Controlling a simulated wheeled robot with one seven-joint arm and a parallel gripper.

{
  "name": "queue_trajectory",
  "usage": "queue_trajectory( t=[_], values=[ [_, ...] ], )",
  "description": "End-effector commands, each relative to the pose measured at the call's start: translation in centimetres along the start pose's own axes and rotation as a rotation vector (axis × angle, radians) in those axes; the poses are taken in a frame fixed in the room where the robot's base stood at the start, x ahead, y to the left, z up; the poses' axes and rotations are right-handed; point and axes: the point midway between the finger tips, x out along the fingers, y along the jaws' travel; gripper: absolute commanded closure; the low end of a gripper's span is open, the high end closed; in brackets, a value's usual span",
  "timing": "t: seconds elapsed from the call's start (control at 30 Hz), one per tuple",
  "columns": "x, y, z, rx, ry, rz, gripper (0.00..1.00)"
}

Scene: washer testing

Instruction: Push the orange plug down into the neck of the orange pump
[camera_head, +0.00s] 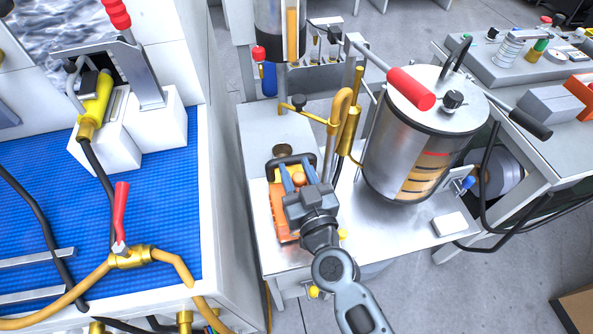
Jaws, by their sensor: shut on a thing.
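The orange pump (280,212) stands on the light metal bench in the middle of the view, with a dark handle frame (287,156) at its far end. My gripper (297,177) reaches over it from the lower right. Its two blue fingers are shut on the orange plug (298,179), of which only a small rounded part shows between them. The gripper and wrist cover the right part of the pump. The pump's neck is hidden, so I cannot tell whether the plug touches it or sits in it.
A brass pipe with a hooked top (343,108) stands just right behind the pump. A large steel tank (401,150) with a red-handled lever (411,88) stands to the right. A blue-matted washer tray (190,232) lies left. Bare bench (380,235) shows right of my arm.

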Motion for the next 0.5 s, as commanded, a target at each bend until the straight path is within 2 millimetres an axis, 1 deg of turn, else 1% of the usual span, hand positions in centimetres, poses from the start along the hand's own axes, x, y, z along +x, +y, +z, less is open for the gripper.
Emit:
queue_trajectory(
  t=[0.5],
  values=[
    [0.0, 0.0, 1.2, 0.0, 0.0, 0.0, 0.89]
  ],
)
